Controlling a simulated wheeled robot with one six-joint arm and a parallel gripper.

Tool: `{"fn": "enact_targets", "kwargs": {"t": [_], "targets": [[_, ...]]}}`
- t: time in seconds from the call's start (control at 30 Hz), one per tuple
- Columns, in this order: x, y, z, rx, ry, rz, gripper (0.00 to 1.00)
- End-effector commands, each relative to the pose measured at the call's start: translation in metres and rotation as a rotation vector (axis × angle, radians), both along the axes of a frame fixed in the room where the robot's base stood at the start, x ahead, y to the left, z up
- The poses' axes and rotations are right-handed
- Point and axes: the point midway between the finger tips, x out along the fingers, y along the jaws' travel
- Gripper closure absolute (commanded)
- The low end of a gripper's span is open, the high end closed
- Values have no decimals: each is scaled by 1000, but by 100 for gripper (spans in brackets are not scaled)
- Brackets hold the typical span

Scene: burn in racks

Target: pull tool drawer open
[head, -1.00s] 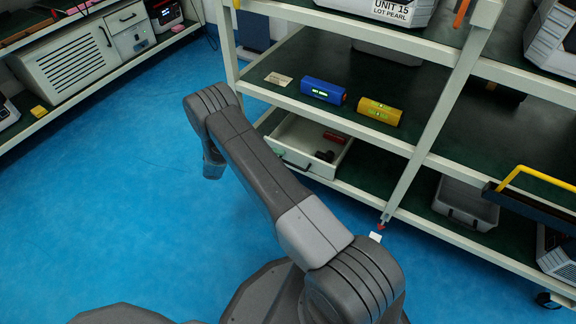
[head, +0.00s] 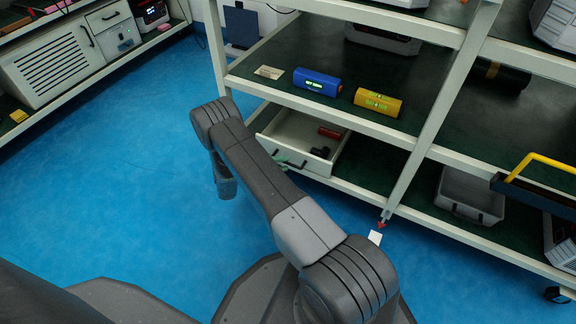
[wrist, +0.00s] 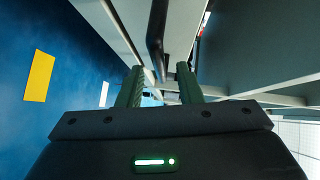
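The tool drawer (head: 340,152) is the pale drawer on the lower shelf of the rack. It stands pulled out, its inside showing, with a red item (head: 330,132) and a black item (head: 320,152) in it. Its front is partly hidden by my forearm. My gripper (wrist: 158,80) shows in the wrist view with two green fingers apart. A dark bar, seemingly the drawer handle (wrist: 157,38), lies beyond and between the fingertips; I cannot tell whether they touch it.
A blue block (head: 318,82) and a yellow block (head: 378,102) lie on the shelf above the drawer. A grey bin (head: 468,195) stands on the lower shelf to the right. Blue floor (head: 120,170) is clear at left. A rack upright (head: 425,140) stands right of the drawer.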

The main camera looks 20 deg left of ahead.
Motion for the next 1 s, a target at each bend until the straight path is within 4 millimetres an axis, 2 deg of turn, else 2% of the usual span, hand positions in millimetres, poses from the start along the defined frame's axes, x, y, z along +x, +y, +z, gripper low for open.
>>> {"fn": "enact_targets", "kwargs": {"t": [0.2, 0.57, 0.73, 1.0], "targets": [[15, -19, -4, -1, 1, 0, 68], [18, -22, -4, 0, 0, 0, 68], [18, -22, -4, 0, 0, 0, 100], [17, -23, -4, 0, 1, 1, 100]]}}
